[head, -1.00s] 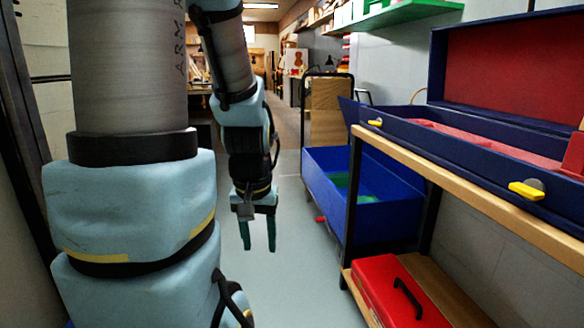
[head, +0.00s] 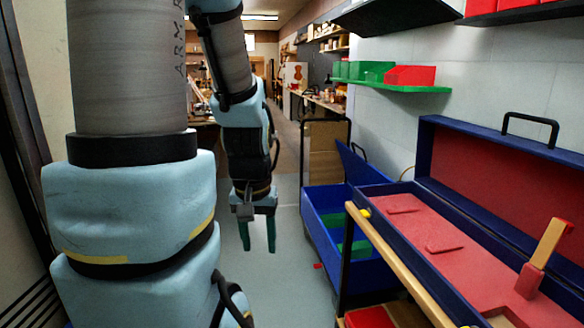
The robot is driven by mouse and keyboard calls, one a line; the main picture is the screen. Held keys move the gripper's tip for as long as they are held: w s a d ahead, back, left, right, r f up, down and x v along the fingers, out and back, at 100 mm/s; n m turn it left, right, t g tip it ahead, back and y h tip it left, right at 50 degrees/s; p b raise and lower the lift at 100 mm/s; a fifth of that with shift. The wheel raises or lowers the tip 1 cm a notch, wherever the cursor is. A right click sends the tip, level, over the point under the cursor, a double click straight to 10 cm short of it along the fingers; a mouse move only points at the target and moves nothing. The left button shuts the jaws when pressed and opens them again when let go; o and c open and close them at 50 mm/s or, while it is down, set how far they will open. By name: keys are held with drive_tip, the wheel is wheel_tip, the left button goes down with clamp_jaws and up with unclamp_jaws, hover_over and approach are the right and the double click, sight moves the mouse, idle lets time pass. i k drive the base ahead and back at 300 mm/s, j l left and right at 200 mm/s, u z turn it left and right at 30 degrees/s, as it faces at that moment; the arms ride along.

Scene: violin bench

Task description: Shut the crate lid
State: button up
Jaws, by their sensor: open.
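A blue open crate (head: 318,237) stands low beyond the bench, at the middle right of the head view. Green pieces (head: 356,249) show inside it. A blue panel (head: 357,164), seemingly its lid, stands raised at its far right side. The crate's right part is hidden behind the bench frame and the case. My gripper (head: 258,236) points down over the floor to the left of the crate, apart from it. Its two green fingers are spread, with nothing between them.
A long blue case with a raised red-lined lid (head: 480,176) lies open on the bench (head: 400,268) at right. A red box (head: 370,317) sits below. A green shelf (head: 395,87) holds bins. The floor (head: 287,215) left of the crate is clear.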

sight(359, 173)
drive_tip(key=i+j, duration=0.1)
drive_tip(key=i, duration=1.35)
drive_tip(key=i+j, duration=0.15)
drive_tip(key=i, duration=0.6)
drive_tip(key=i+j+z, duration=0.1)
drive_tip(key=i, duration=0.6)
drive_tip(key=i+j, duration=0.15)
drive_tip(key=i, duration=0.6)
